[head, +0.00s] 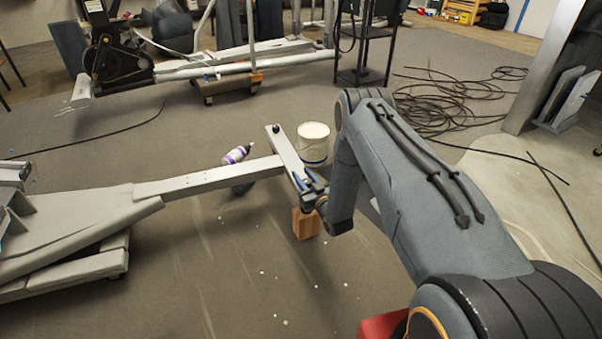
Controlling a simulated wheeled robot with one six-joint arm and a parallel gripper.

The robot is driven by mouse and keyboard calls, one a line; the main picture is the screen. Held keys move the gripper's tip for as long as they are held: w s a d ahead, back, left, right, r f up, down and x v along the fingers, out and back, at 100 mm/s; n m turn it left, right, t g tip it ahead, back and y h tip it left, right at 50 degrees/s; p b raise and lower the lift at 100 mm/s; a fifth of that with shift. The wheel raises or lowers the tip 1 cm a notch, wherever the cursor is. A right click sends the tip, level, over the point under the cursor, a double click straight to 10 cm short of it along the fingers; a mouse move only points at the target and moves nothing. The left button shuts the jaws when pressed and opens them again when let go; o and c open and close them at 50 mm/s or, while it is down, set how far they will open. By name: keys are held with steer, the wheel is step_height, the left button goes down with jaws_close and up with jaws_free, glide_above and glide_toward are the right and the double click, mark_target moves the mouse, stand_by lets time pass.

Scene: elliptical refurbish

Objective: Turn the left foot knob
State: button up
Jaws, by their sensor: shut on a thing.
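The elliptical's grey frame rail (205,178) runs from the left to a crossbar (287,150) near the middle of the head view. A small dark knob (276,128) shows at the crossbar's far end. My gripper (306,184) is at the crossbar's near end, above a wooden block (305,224). It is shut on the foot knob there, which is mostly hidden by the fingers. I cannot tell how far that knob is turned.
A white bucket (313,144) stands just behind the crossbar. Loose black cables (440,105) lie on the floor at the back right. The floor in front is mostly clear.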

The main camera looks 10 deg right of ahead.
mark_target(307, 183)
steer(key=m+h, duration=0.2)
steer(key=h, duration=0.1)
steer(key=h+p, duration=0.1)
steer(key=shift+d+m+t, duration=0.3)
steer(key=shift+m, duration=0.1)
steer(key=m+h, duration=0.1)
steer(key=h, duration=0.1)
steer(key=d+m+h, duration=0.1)
steer(key=h, duration=0.1)
steer(key=shift+m+h, duration=0.4)
steer(key=m+g+h, duration=0.1)
steer(key=h, duration=0.1)
steer(key=d+m+g+h, duration=0.1)
steer(key=m+h, duration=0.1)
steer(key=shift+s+h+b, duration=0.15)
steer(key=shift+h+b, duration=0.15)
steer(key=shift+b, duration=0.05)
steer(key=shift+s+d+m+g+h+b, duration=0.2)
steer(key=shift+m+g+h+b, duration=0.2)
steer(key=shift+m+g+h, duration=0.35)
steer(key=shift+s+d+m+g+h+b, duration=0.1)
steer(key=shift+d+m+g+h+b, duration=0.2)
steer(key=shift+m+g+h, duration=0.45)
steer(key=shift+h, duration=0.3)
steer(key=o, duration=1.1)
steer(key=shift+c, duration=0.2)
steer(key=shift+p+v, duration=0.9)
steer(key=shift+v, duration=3)
